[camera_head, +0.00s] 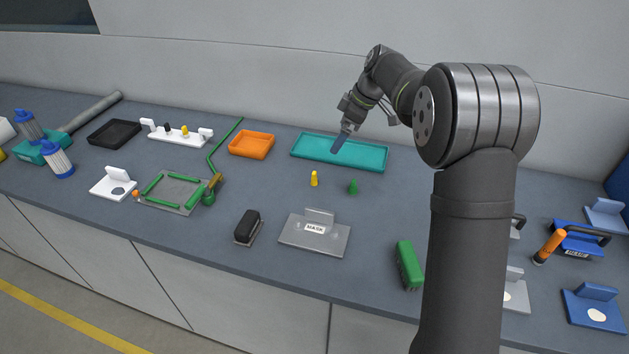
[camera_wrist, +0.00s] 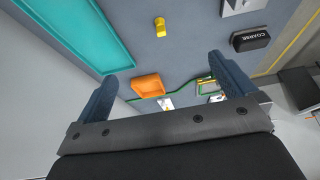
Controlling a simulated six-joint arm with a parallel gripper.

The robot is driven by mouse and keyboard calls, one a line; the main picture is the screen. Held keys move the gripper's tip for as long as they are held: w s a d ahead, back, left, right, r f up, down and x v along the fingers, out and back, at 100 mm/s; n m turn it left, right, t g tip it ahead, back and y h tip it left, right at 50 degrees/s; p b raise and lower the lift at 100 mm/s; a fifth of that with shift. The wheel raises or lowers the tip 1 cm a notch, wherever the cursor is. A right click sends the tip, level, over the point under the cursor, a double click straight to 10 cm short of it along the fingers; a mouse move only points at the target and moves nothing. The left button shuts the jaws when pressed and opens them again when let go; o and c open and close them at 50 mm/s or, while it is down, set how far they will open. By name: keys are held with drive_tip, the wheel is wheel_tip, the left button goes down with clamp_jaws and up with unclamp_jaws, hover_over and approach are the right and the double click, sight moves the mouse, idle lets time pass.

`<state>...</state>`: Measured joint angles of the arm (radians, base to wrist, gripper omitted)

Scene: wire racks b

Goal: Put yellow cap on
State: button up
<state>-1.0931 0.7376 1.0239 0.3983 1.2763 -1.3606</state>
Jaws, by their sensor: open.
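A small yellow cap-like piece (camera_head: 314,179) stands on the grey bench, in front of the teal tray. It also shows near the top of the wrist view (camera_wrist: 160,27). Another small yellow piece (camera_head: 185,131) is on a white stand (camera_head: 165,138) at the back left, beside a black one. Which of the two is the task's cap I cannot tell for sure. My gripper (camera_head: 341,143) is above the teal tray (camera_head: 370,156), behind and to the right of the nearer yellow piece. In the wrist view its fingers (camera_wrist: 160,70) are wide apart with nothing between them.
A small green cone (camera_head: 352,187) stands right of the yellow piece. An orange tray (camera_head: 251,144) is to the left. A grey plate marked MASK (camera_head: 310,240), a black block (camera_head: 247,226) and a green block (camera_head: 408,264) are in front. Bare bench surrounds the yellow piece.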

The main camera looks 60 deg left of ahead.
idle(0.3)
drive_tip(key=c, duration=1.3)
drive_tip(key=m+t, duration=0.6)
drive_tip(key=m, duration=1.2)
approach(314, 173)
drive_tip(key=x, duration=0.4)
drive_tip(key=shift+s+f, duration=0.2)
drive_tip(key=shift+f, duration=0.3)
drive_tip(key=shift+w+x, duration=0.15)
drive_tip(key=shift+x, duration=1.25)
drive_tip(key=shift+w+x, duration=0.15)
drive_tip(key=shift+x, duration=1.2)
